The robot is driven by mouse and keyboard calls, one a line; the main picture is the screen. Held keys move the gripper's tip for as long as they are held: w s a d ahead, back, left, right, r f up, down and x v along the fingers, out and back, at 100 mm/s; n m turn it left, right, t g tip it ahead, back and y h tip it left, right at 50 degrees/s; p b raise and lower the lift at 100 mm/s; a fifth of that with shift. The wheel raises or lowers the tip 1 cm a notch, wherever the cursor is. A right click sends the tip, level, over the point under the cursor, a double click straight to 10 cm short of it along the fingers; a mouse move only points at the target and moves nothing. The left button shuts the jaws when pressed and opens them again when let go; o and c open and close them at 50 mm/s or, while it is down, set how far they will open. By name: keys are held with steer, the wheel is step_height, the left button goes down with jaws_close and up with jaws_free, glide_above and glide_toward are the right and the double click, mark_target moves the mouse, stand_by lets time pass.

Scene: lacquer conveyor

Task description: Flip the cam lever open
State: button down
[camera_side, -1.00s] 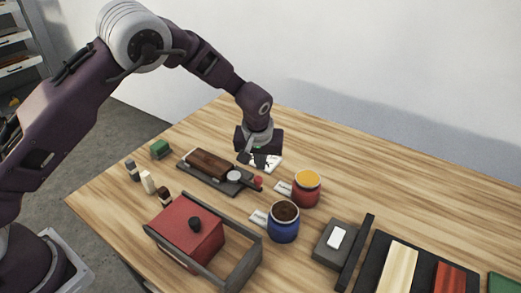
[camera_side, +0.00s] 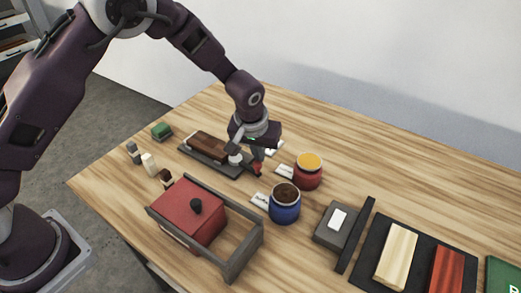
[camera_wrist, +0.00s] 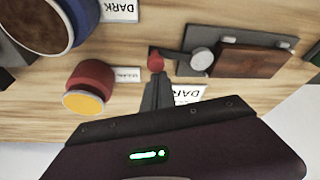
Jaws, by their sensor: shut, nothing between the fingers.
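The cam lever is a short dark arm with a red knob (camera_side: 257,169) at its free end and a round grey pivot (camera_side: 235,158). It is on a dark clamp base (camera_side: 223,167) that holds a brown wood block (camera_side: 207,145). In the wrist view, the red knob (camera_wrist: 156,62) points away from the block, with the grey pivot (camera_wrist: 202,58) between them. My gripper (camera_side: 257,157) is shut and empty, with its fingers down right beside the knob. In the wrist view, the fingertips (camera_wrist: 158,82) overlap the knob's near edge; I cannot tell whether they touch it.
A red jar with orange contents (camera_side: 308,172) and a blue jar with dark contents (camera_side: 285,204) stand right of the lever. A red box with a grey frame (camera_side: 187,215) is in front. Label cards lie near the jars. The table behind the red jar is clear.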

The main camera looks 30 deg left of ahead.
mark_target(254, 172)
steer(key=s+m+h, duration=0.1)
steer(key=s+m, duration=0.1)
steer(key=m, duration=0.1)
steer(key=shift+s+a+m, duration=0.1)
steer(key=shift+s+m, duration=0.05)
steer(key=shift+m, duration=0.15)
steer(key=m, duration=0.1)
steer(key=s+m+h, duration=0.1)
steer(key=shift+s+a+m, duration=0.25)
steer(key=shift+a+m, duration=0.05)
steer(key=s+m, duration=0.1)
steer(key=a+m+h, duration=0.1)
steer(key=m, duration=0.1)
steer(key=shift+s+a+m, duration=0.15)
steer(key=shift+s+m, duration=0.15)
steer(key=shift+s, duration=0.05)
steer(key=m, duration=0.1)
steer(key=s+a+m+g+h, duration=0.1)
steer(key=m, duration=0.1)
steer(key=shift+s+a+m, duration=0.15)
steer(key=shift+a+m, duration=0.15)
steer(key=shift+s+a, duration=0.15)
steer(key=shift+a, duration=0.15)
steer(key=shift+s+a+f, duration=0.1)
steer(key=shift+a, duration=0.05)
